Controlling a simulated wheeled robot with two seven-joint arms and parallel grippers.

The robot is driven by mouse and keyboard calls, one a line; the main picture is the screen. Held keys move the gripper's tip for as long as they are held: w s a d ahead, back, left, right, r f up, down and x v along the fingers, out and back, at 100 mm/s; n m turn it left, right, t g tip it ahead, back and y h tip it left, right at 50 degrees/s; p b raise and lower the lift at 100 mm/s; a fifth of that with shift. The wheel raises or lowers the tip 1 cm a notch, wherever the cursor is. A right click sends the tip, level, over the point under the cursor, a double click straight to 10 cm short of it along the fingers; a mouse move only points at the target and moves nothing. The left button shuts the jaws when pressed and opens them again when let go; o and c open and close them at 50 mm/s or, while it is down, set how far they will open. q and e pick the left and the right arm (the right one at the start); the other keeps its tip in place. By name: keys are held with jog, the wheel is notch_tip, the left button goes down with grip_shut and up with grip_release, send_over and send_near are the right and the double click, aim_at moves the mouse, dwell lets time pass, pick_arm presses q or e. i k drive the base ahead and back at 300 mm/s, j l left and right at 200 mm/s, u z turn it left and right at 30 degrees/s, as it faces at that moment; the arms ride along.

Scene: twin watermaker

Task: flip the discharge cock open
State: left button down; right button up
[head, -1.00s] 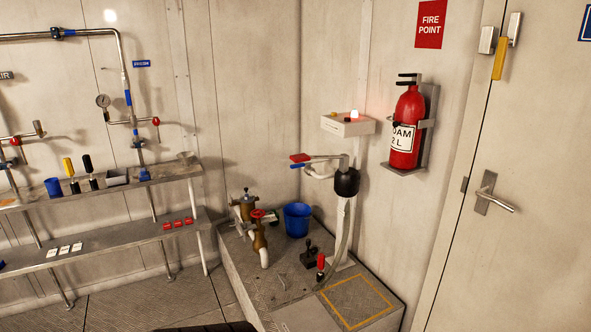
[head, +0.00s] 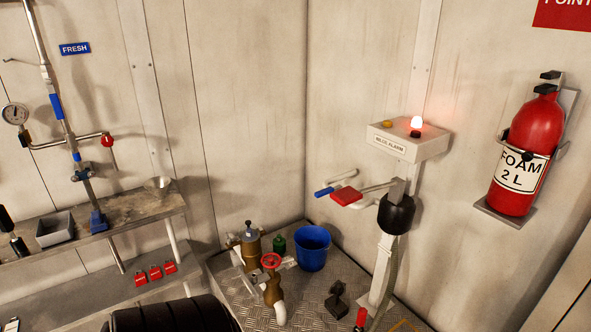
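A black-bodied hand pump (head: 397,213) stands on a grey post at the centre right. Beside it, a lever with a flat red grip (head: 346,198) reaches out to the left, with a blue-ended handle (head: 324,192) and a pale bent pipe close by. A red handwheel (head: 271,261) sits on a brass valve (head: 273,289) lower left of it. A red upright handle (head: 360,318) shows at the bottom edge, partly cut off. I cannot tell for sure which of these is the discharge cock. Neither of my grippers is in view.
A bilge alarm box (head: 408,139) with a lit lamp is above the pump. A blue bucket (head: 312,248) and a black pedal-like piece (head: 336,299) stand on the chequered plate. A shelf (head: 130,232) is at left, an extinguisher (head: 524,155) at right.

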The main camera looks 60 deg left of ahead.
aim_at(320, 193)
jog(key=j, duration=2.2)
